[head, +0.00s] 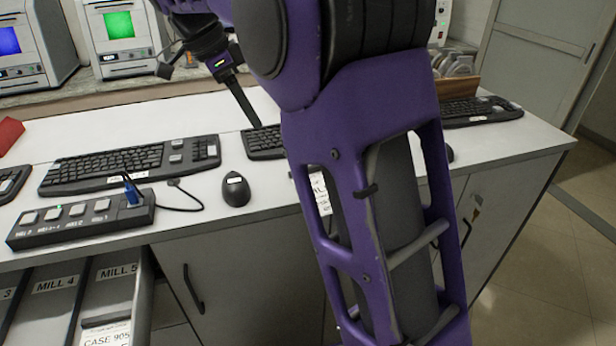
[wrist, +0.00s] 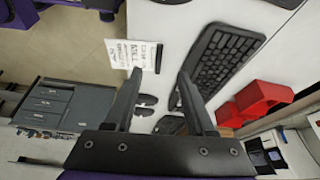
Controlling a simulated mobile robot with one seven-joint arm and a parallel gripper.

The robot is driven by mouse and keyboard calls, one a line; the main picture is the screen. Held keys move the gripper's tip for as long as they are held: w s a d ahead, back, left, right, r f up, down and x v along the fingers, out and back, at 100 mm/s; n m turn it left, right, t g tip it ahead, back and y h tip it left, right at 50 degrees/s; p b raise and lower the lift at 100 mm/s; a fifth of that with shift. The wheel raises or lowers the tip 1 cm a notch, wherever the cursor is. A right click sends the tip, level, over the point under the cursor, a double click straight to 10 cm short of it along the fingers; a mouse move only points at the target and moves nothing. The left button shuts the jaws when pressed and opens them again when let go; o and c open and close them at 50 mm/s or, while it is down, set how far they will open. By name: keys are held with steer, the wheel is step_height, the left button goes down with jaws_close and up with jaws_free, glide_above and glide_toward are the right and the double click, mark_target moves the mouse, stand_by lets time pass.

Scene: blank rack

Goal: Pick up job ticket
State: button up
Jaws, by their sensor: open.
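A white job ticket (wrist: 126,55) with dark handwritten-looking text, partly readable as "CASE" and "MILL", lies at the counter's edge in the wrist view, up and left of my fingertips. A narrow dark bar sits beside it. In the head view a white printed paper (head: 320,194) shows partly behind my arm; it looks like the same ticket. My gripper (wrist: 160,74) is open and empty, its fingers apart over the counter. In the head view my gripper (head: 210,98) is at the upper left, above the counter, partly hidden by my arm.
Keyboards (head: 130,164), a mouse (head: 235,190) and a labelled switch box (head: 82,218) crowd the counter (head: 270,215). An open drawer at lower left holds a "CASE 905" paper (head: 106,336). A red bin (wrist: 262,100) stands at right in the wrist view.

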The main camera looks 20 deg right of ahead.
steer(key=b, duration=0.1)
glide_toward(289, 173)
steer(key=shift+x, duration=4.05)
jaws_close()
